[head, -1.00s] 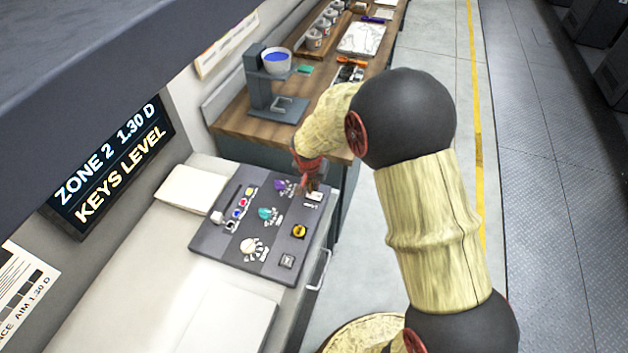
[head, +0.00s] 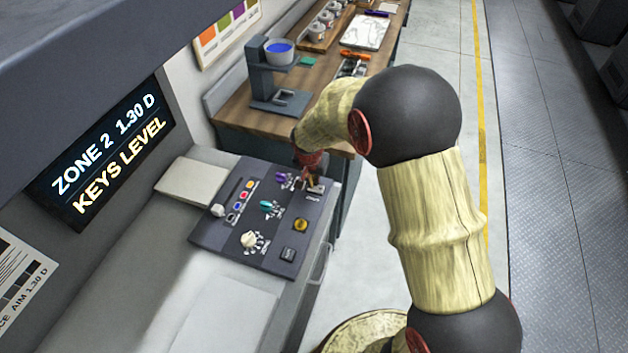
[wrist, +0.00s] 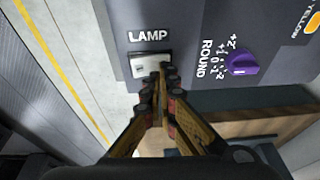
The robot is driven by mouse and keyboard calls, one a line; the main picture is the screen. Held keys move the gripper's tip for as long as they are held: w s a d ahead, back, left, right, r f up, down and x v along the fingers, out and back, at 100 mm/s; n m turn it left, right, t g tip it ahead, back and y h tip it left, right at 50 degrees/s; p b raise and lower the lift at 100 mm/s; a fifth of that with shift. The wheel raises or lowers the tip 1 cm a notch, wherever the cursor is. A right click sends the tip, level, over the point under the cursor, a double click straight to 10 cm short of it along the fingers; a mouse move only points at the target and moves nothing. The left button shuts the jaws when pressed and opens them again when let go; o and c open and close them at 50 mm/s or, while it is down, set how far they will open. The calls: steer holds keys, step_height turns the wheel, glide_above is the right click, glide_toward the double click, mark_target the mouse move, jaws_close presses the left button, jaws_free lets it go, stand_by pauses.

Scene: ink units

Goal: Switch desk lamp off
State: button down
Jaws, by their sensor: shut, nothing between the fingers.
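The lamp switch (wrist: 146,66) is a small pale rocker on the dark control panel (head: 226,233), under the white word LAMP in the wrist view. My gripper (wrist: 165,84) is shut and empty. Its fingertips are at the right part of the switch and hide some of it; they look to be touching it or just above it. In the head view my gripper (head: 312,182) is at the panel's far right corner, beside the switch (head: 316,190). No desk lamp can be clearly made out.
A purple ROUND knob (wrist: 243,63) sits right of the switch in the wrist view. The panel also carries a teal knob (head: 268,207), a white knob (head: 249,239) and a yellow button (head: 300,225). A wooden bench (head: 235,114) stands beyond the panel.

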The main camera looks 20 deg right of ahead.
steer(key=shift+d, duration=0.1)
steer(key=shift+s+d+r, duration=0.1)
steer(key=shift+s+d, duration=0.4)
steer(key=shift+d, duration=0.05)
steer(key=r+p, duration=0.1)
steer(key=r, duration=0.2)
steer(key=r+p, duration=0.1)
steer(key=shift+w+a+r+p, duration=0.15)
steer(key=shift+w+r+p, duration=0.15)
steer(key=shift+r, duration=0.05)
steer(key=s+a+r, duration=0.1)
steer(key=a+r, duration=0.2)
steer(key=r, duration=0.5)
steer(key=shift+s+a+r, duration=0.2)
steer(key=shift+r, duration=0.15)
